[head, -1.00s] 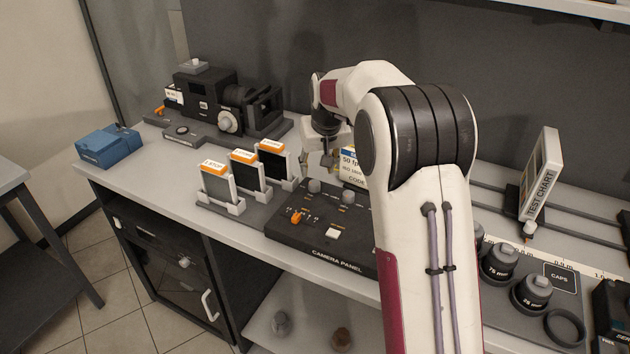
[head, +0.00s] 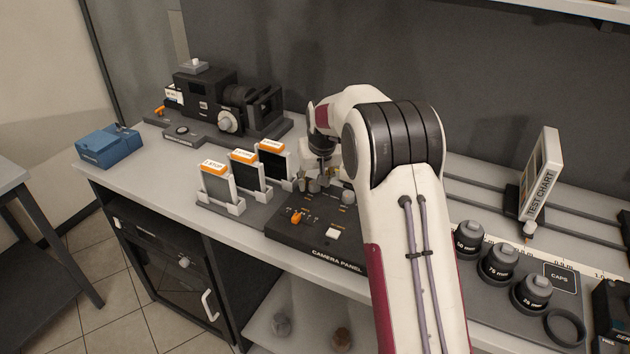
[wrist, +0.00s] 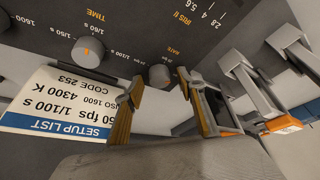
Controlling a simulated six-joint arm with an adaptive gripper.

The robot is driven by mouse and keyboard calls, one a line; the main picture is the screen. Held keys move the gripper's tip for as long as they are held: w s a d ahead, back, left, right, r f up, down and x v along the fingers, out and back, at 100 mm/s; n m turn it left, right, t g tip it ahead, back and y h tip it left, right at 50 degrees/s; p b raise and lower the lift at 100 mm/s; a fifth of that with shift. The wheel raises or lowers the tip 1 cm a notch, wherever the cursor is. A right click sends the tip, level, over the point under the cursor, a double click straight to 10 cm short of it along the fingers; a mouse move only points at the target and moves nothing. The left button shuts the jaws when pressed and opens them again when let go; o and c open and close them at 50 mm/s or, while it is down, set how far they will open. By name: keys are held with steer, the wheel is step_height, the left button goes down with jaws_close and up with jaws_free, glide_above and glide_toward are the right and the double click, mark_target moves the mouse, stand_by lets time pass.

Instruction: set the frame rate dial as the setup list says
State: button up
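The rate dial (wrist: 160,76) is a grey round knob on the dark camera panel (head: 285,236); its pointer cannot be made out. In the wrist view my gripper (wrist: 161,83) is open, one fingertip on each side of the dial, with gaps showing and no grip on it. In the head view my gripper (head: 322,179) is over the panel's back edge, and partly hides the dials. The setup list (wrist: 55,112) is a white card with a blue header, upside down in the wrist view. It reads about 50 fps, 1/100 s, ISO 1600, 4300 K, code 253.
The time dial (wrist: 88,50) is beside the rate dial, with an orange mark. Upright filters in holders (head: 246,176) stand left of the panel. An orange switch (head: 296,217) and a white button (head: 332,233) are on the panel. Lenses (head: 498,262) stand at right.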

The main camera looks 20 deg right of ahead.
steer(key=c, duration=1.1)
steer(key=shift+a+m+g+h, duration=0.15)
steer(key=shift+m+h, duration=0.25)
steer(key=shift+m, duration=0.7)
steer(key=shift+m+g+h, duration=0.15)
steer(key=shift+m+h, duration=0.25)
steer(key=shift+m, duration=0.7)
steer(key=o, duration=1.1)
steer(key=shift+r, duration=0.1)
steer(key=v, duration=1.1)
steer(key=shift+s+r, duration=0.2)
steer(key=shift+r, duration=0.15)
